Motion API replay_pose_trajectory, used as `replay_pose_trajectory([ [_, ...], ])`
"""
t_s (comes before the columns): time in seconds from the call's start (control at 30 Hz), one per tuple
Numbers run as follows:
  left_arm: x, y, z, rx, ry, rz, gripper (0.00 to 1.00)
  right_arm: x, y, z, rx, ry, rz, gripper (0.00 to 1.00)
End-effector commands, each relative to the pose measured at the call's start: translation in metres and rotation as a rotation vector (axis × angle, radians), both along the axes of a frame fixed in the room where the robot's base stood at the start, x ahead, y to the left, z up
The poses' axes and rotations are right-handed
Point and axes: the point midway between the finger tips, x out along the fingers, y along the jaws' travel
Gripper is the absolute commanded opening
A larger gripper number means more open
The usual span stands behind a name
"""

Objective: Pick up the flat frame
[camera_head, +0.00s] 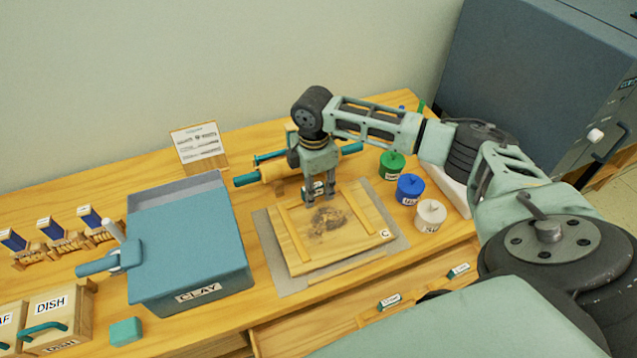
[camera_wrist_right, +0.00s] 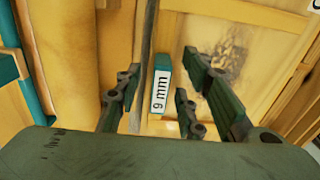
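The flattest frame-like thing is a square wooden board (camera_head: 355,250) with two raised side strips, a dark smudge in its middle and a "C" label. It lies on a grey mat (camera_head: 268,240) on the table. My right gripper (camera_head: 318,199) points down over the board's far edge, fingers apart. In the wrist view, a teal block labelled "9 mm" (camera_wrist_right: 161,88) shows between the open fingers; I cannot tell that they touch it. Part of the board (camera_wrist_right: 215,25) shows there too. My left gripper is not in view.
A rolling pin with teal handles (camera_head: 247,180) lies behind the board. A blue CLAY box (camera_head: 185,245) stands left. Green (camera_head: 391,166), blue (camera_head: 409,189) and white (camera_head: 430,215) lidded pots stand right. A card (camera_head: 198,146) stands at the back.

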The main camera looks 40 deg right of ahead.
Motion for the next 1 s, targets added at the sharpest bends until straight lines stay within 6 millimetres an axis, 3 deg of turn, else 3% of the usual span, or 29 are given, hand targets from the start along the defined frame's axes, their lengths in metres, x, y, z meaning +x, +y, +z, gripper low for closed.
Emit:
replay_pose_trajectory([
  [0.2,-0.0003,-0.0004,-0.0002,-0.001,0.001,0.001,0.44,0.0002,0.0003,-0.0006,0.001,-0.001,0.0,0.35],
  [0.6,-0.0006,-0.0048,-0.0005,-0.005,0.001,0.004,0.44,0.0001,0.0,-0.0002,0.001,0.0,0.0,0.0],
  [1.0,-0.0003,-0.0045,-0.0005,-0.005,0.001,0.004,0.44,0.0004,-0.0001,0.0007,0.001,-0.001,0.0,0.0],
])
